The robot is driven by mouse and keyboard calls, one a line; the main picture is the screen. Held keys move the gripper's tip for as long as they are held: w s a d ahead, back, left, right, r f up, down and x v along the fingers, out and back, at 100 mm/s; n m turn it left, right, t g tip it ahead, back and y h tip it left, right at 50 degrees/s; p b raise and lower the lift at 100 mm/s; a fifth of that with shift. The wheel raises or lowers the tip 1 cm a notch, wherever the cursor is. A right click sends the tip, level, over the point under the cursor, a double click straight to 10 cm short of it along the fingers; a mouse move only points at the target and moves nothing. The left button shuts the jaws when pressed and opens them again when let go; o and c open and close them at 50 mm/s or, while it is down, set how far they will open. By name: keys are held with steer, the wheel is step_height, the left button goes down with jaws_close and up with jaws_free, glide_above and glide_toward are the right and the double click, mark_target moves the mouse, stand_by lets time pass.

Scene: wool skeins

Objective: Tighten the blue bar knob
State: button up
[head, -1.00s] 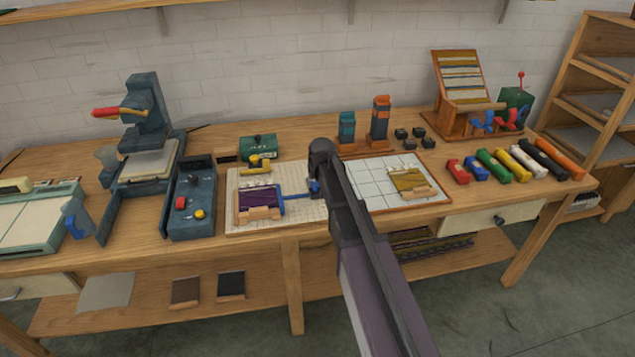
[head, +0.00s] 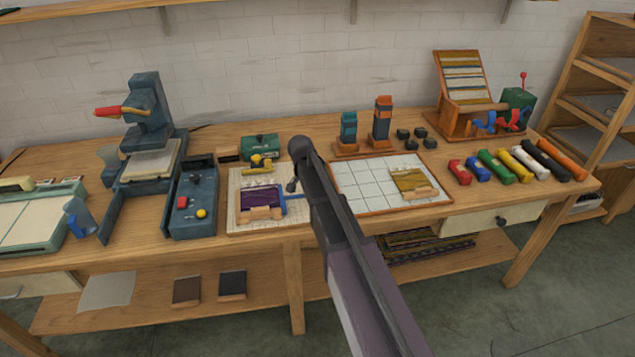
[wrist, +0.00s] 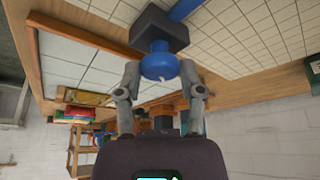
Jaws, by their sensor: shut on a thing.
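In the wrist view the round blue bar knob (wrist: 159,64) sits between the two fingertips of my gripper (wrist: 160,70), which is shut on it. The knob is on the end of a dark block (wrist: 161,27), and the blue bar (wrist: 187,8) runs on behind that block. In the head view the blue bar (head: 299,197) lies on the cream gridded board (head: 236,190), beside a purple woven piece (head: 260,199). My arm hides the knob there, and the fingers are not clear.
A white tiled board (head: 365,178) with a small woven swatch lies to the right. A dark tray (head: 190,220) and press (head: 148,140) stand to the left. A green box (head: 259,147) and wooden stands with upright tools (head: 381,122) are behind. Several coloured skeins (head: 522,163) lie at the right.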

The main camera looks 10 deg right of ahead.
steer(key=shift+m+g+h, duration=0.4)
steer(key=shift+m+g, duration=0.1)
steer(key=shift+m, duration=1.2)
steer(key=o, duration=1.2)
steer(key=shift+f, duration=0.1)
steer(key=shift+c, duration=0.2)
steer(key=shift+w, duration=0.1)
